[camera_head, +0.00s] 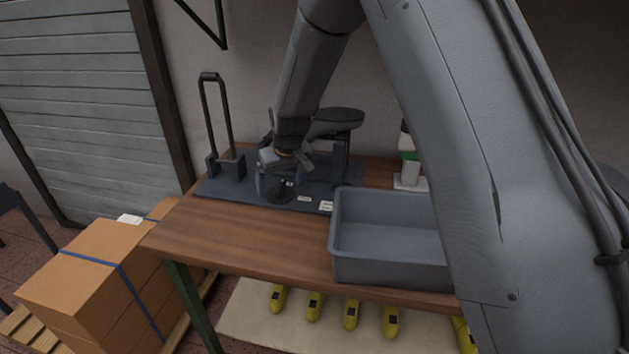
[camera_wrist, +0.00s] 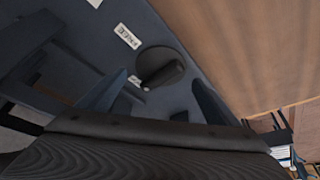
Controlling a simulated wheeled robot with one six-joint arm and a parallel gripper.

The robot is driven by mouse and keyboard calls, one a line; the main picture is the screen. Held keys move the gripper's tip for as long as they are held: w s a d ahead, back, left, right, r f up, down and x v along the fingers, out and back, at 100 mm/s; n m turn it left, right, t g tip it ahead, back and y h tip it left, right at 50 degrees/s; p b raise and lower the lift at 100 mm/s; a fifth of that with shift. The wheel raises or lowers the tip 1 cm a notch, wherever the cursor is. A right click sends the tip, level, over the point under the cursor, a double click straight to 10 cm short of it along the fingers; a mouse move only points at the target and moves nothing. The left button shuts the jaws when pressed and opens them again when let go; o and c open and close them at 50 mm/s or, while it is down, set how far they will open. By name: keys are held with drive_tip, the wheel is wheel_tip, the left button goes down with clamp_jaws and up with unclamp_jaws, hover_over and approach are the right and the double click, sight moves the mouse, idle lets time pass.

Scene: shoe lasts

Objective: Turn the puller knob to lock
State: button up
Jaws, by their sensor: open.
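The puller is a dark blue-grey base plate (camera_head: 228,193) on the wooden table, with an upright looped handle (camera_head: 216,115) at its left end. Its knob (camera_wrist: 158,68) is a dark round disc with a raised grip bar in the wrist view; it also shows near the plate's front edge in the head view (camera_head: 280,190). One white label (camera_wrist: 127,36) is beside the knob, and another (camera_wrist: 138,83) is at its near side, partly hidden. My gripper (camera_wrist: 162,92) is open, its fingers either side of the knob in the picture. I see no contact with the knob.
A grey open bin (camera_head: 345,262) stands on the table right of the puller. The wooden table top (camera_head: 240,235) is clear in front. Strapped cardboard boxes (camera_head: 90,262) stand at lower left. Yellow shoe lasts (camera_head: 314,306) lie under the table.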

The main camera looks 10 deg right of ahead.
drive_tip(key=shift+a+m+h, duration=0.1)
drive_tip(key=shift+m+h, duration=0.2)
drive_tip(key=shift+m, duration=0.7)
